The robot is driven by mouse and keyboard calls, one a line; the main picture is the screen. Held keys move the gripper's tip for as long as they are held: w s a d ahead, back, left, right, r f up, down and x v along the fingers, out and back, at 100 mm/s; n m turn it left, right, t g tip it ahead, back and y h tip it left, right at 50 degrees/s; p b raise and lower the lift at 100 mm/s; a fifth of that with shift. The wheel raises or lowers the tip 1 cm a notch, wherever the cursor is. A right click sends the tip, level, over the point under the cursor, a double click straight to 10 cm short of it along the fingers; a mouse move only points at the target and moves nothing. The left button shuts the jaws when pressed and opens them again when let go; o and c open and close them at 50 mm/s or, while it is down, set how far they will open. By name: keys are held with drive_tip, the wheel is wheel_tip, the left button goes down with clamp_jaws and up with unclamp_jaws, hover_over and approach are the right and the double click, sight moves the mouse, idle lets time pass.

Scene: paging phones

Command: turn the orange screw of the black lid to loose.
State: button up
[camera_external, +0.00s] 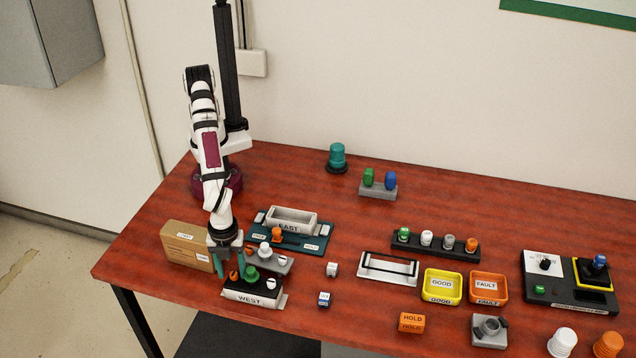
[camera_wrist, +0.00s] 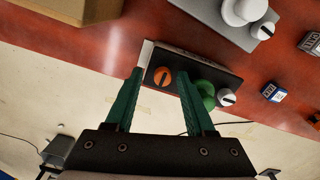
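The black lid (camera_wrist: 176,61) is on the box marked WEST (camera_external: 250,300) at the front left of the table. The orange screw (camera_wrist: 162,77) sits at one end of the lid and shows a dark slot. It also shows in the external view (camera_external: 234,277), close to my gripper. A green knob (camera_wrist: 206,92) is at mid-lid, and a white slotted screw (camera_wrist: 227,98) is at the other end. My gripper (camera_wrist: 160,75) is open, with its green fingers on either side of the orange screw in the wrist view. I cannot tell whether they touch it.
A cardboard box (camera_external: 188,246) stands left of my gripper. A grey block with a white knob (camera_external: 265,250) is just behind the lid. The EAST tray (camera_external: 290,217) is farther back. Small cubes (camera_external: 332,269) lie to the right. The table's front edge is close.

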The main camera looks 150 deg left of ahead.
sight(232, 273)
drive_tip(key=m, duration=0.3)
drive_tip(key=shift+m, duration=0.4)
drive_tip(key=m, duration=1.2)
drive_tip(key=shift+m, duration=0.4)
wheel_tip(232, 273, up, 15)
drive_tip(key=m, duration=0.1)
drive_tip(key=s+a+r+n, duration=0.1)
drive_tip(key=s+a+n, duration=0.3)
drive_tip(key=s, duration=0.3)
drive_tip(key=s+a+r+n, duration=0.2)
drive_tip(key=s+a+n, duration=0.1)
drive_tip(key=s, duration=0.3)
drive_tip(key=s+a+r+n+y, duration=0.1)
drive_tip(key=s+a+n, duration=0.3)
drive_tip(key=s, duration=0.3)
drive_tip(key=shift+s+a+r+n, duration=0.3)
drive_tip(key=shift+s+a+n, duration=0.05)
drive_tip(key=shift+n, duration=0.25)
